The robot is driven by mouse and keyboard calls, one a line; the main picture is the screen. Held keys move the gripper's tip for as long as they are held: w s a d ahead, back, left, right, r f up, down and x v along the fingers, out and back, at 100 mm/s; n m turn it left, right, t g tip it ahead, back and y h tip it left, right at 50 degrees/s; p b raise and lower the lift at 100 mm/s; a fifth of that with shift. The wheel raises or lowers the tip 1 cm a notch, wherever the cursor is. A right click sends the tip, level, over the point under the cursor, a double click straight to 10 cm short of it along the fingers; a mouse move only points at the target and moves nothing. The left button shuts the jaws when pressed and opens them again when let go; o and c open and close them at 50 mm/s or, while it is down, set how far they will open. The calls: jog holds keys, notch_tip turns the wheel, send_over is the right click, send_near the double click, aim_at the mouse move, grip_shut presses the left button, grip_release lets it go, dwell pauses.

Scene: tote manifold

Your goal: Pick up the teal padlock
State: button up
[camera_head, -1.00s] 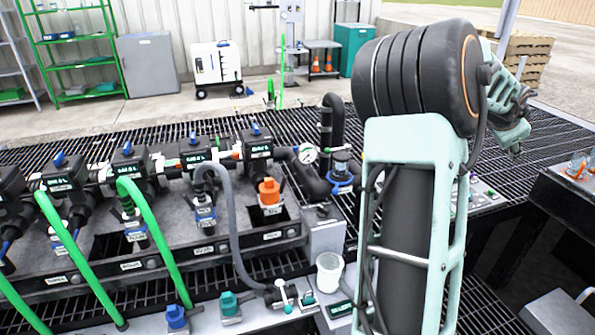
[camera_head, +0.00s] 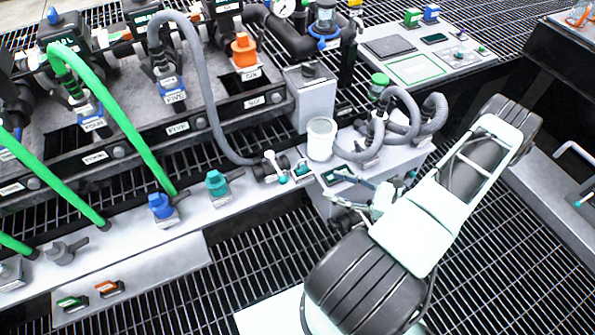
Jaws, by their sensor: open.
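I cannot make out the teal padlock with certainty. A small teal fitting (camera_head: 217,184) stands upright on the pale front ledge, beside a blue one (camera_head: 160,205); its form is too small to tell whether it is a padlock. My gripper (camera_head: 338,190) is at the end of my arm, low over the grey box at the middle right. It is open, to the right of the teal fitting and apart from it. Its fingertips are small and partly lost against the dark grating and box.
A white cup (camera_head: 321,138) and grey hoses (camera_head: 400,125) are close to my gripper. A green hose (camera_head: 120,125) and a long grey hose (camera_head: 203,75) hang over the ledge. Small green (camera_head: 73,302) and orange (camera_head: 109,288) items lie on the lower tray. Open grating (camera_head: 260,255) lies in front.

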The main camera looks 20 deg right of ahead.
aim_at(304, 168)
jog(key=shift+w+a+r+m+t, duration=0.15)
jog(key=shift+w+r+m+t, duration=0.3)
jog(key=shift+t, duration=0.45)
jog(key=shift+w+a, duration=0.2)
jog(key=shift+w, duration=0.2)
jog(key=b+x, duration=0.1)
jog(key=x, duration=0.4)
jog(key=b+x, duration=0.1)
jog(key=x, duration=0.3)
jog(key=shift+w+d+f, duration=0.1)
jog(key=shift+w+f, duration=0.1)
jog(key=shift+w, duration=0.4)
jog(key=c, duration=1.2)
jog(key=shift+r, duration=0.1)
